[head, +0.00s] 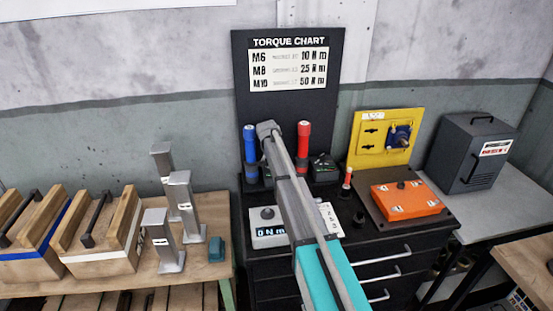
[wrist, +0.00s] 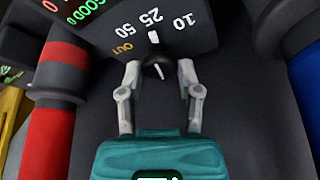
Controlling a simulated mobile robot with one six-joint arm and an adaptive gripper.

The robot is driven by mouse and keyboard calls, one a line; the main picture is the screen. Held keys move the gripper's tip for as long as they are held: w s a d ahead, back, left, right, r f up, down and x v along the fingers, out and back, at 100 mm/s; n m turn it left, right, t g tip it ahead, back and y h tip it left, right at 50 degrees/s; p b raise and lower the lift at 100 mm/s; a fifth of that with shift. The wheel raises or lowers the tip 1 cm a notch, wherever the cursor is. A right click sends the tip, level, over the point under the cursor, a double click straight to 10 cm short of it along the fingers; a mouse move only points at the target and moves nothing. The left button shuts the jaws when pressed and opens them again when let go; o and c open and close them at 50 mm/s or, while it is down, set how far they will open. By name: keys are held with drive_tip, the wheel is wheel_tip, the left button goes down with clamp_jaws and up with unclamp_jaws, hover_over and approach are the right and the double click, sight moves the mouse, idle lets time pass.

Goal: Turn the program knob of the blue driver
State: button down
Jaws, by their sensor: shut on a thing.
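The program knob (wrist: 153,72) is small and black with a white line. It sits at the edge of a dark panel (wrist: 200,40) marked OUT, 50, 25 and 10. My gripper (wrist: 159,67) has a finger on each side of the knob and is shut on it. A white mark shows on the panel near 25; I cannot tell for sure which number the knob points to. The blue driver (head: 250,145) stands upright left of my gripper (head: 266,131) in the head view, and at the right edge in the wrist view (wrist: 304,70). My arm hides the panel in the head view.
The red driver (head: 303,140) stands close on the other side, at left in the wrist view (wrist: 48,130). A grey tester (head: 268,236) reading 0 N m, an orange box (head: 405,199) and a yellow board (head: 385,125) are nearby. The torque chart (head: 289,70) stands behind.

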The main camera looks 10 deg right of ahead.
drive_tip(key=shift+w+a, duration=0.1)
drive_tip(key=shift+a, duration=0.2)
drive_tip(key=shift+c, duration=1.3)
unclamp_jaws()
drive_tip(key=shift+f, duration=0.1)
drive_tip(key=shift+d, duration=0.15)
drive_tip(key=s+d+f+n+g+y, duration=0.1)
drive_tip(key=s+n+g, duration=0.3)
drive_tip(key=s, duration=4.2)
drive_tip(key=shift+d+f+n+y, duration=0.15)
drive_tip(key=shift+d+n+y, duration=0.1)
drive_tip(key=shift+n+y, duration=0.45)
